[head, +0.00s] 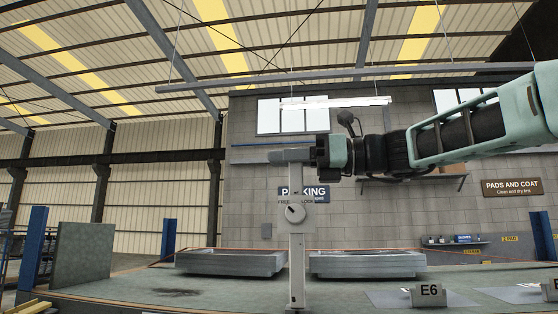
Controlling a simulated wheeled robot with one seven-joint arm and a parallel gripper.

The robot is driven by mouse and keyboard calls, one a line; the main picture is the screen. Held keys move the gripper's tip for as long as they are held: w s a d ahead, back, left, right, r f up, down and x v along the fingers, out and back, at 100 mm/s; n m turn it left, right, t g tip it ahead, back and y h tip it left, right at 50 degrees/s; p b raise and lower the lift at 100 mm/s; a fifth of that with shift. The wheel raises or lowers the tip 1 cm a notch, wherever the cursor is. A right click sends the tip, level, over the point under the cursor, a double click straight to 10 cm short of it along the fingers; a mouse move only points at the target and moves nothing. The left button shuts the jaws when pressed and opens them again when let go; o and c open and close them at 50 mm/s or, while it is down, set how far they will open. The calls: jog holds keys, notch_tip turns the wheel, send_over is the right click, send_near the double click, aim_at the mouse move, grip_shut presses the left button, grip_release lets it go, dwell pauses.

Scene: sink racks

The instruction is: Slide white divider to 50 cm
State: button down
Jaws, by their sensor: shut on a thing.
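The white divider (297,265) shows as a narrow upright post standing on the green-grey table. It carries a plate with a round knob (295,213) marked FREE and LOCK; I cannot tell clearly which side the knob points to. My gripper (290,156) reaches in from the right, level, and its jaws are shut at the top of the post. The jaws hide the post's top end. No scale or 50 cm mark can be read in this view.
Two grey sink-like trays lie behind the post, the left one (231,262) and the right one (366,264). An E6 sign (428,296) stands at the front right. A grey-green upright panel (84,252) stands at the left. The table (215,294) between panel and post is mostly bare.

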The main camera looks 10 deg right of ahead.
jog(key=c, duration=1.3)
grip_release()
jog(key=b+v, duration=0.5)
jog(key=v, duration=1.2)
jog(key=shift+s+d, duration=0.1)
jog(key=shift+d, duration=0.15)
